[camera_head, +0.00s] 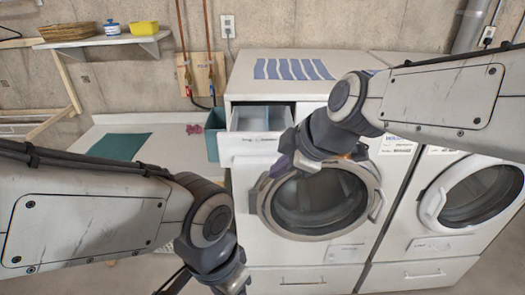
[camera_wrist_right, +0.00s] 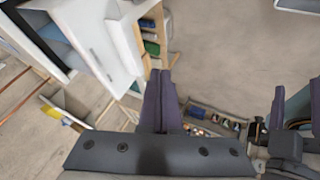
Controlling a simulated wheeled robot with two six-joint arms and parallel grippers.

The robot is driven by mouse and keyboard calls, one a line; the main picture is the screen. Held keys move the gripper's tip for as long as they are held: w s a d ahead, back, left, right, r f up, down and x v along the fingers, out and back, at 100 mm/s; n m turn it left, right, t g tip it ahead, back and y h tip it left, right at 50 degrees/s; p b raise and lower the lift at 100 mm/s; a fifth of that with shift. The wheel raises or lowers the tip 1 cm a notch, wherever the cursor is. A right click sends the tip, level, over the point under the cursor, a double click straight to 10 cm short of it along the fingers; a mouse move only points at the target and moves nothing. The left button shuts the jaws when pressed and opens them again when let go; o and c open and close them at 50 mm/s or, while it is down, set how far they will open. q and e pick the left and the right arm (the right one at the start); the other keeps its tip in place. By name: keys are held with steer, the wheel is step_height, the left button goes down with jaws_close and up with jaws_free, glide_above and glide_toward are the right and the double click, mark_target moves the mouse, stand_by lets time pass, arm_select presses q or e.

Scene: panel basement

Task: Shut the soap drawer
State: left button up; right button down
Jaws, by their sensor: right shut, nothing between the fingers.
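The soap drawer (camera_head: 262,118) stands pulled out at the top left of the left washing machine (camera_head: 240,200). It is a white open-topped box, and its front panel (camera_head: 247,147) faces me. My right gripper (camera_head: 284,163) is shut and empty, just right of the drawer front and above the round door. I cannot tell whether it touches the drawer. In the right wrist view its dark purple fingers (camera_wrist_right: 160,92) are together, with a white panel, likely the drawer front (camera_wrist_right: 98,42), to their upper left. My left gripper (camera_head: 232,283) is low at the bottom edge, partly cut off.
The round door (camera_head: 267,215) of the left machine is closed. A second machine (camera_head: 430,240) stands at the right. A striped cloth (camera_head: 290,69) lies on top of the left machine. A teal bin (camera_head: 212,140) stands beside it, near a white counter (camera_head: 105,127).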

mark_target(264, 168)
steer(key=w+a+f+p, duration=0.1)
steer(key=w+f, duration=0.1)
steer(key=w+a+f, duration=0.1)
steer(key=w+f, duration=0.1)
steer(key=w, duration=0.1)
steer(key=w+f+p, duration=0.1)
steer(key=w, duration=0.1)
steer(key=shift+w+a+f+p, duration=0.2)
steer(key=shift+a+f+p, duration=0.15)
steer(key=shift+a+f, duration=0.05)
steer(key=shift+w, duration=0.1)
